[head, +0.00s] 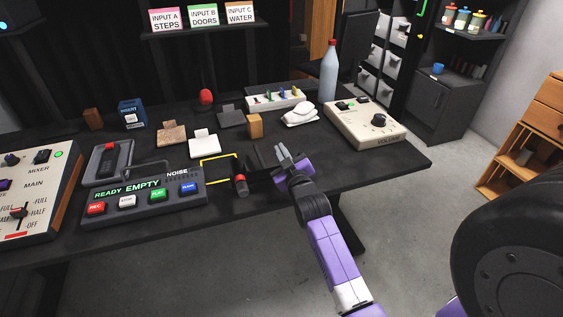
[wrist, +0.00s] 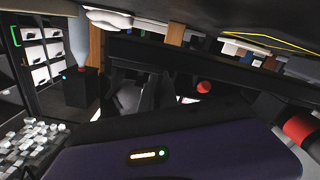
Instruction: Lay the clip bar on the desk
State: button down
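A dark bar, which looks like the clip bar (head: 262,173), shows just left of my gripper (head: 284,153) near the desk's front edge in the head view. It is black on black, so its outline and whether it touches the desk are unclear. In the wrist view a long dark bar (wrist: 225,68) runs across the picture at my gripper's fingers (wrist: 143,92). The fingers stand a little apart. I cannot tell whether they close on the bar. The black desk (head: 370,165) lies beyond and around my gripper.
A red-and-black cylinder (head: 240,184) stands left of the bar, beside a yellow outline (head: 220,158) on the desk. A wooden block (head: 255,126), a white mouse-like item (head: 300,114), a bottle (head: 329,72) and a volume box (head: 372,123) stand behind and right. The desk's right front is clear.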

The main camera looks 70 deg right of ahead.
jog(key=shift+f, duration=1.8)
jog(key=shift+b, duration=0.3)
jog(key=shift+f, duration=0.2)
jog(key=c, duration=1.6)
grip_release()
jog(key=shift+c, duration=0.2)
jog(key=shift+r, duration=0.1)
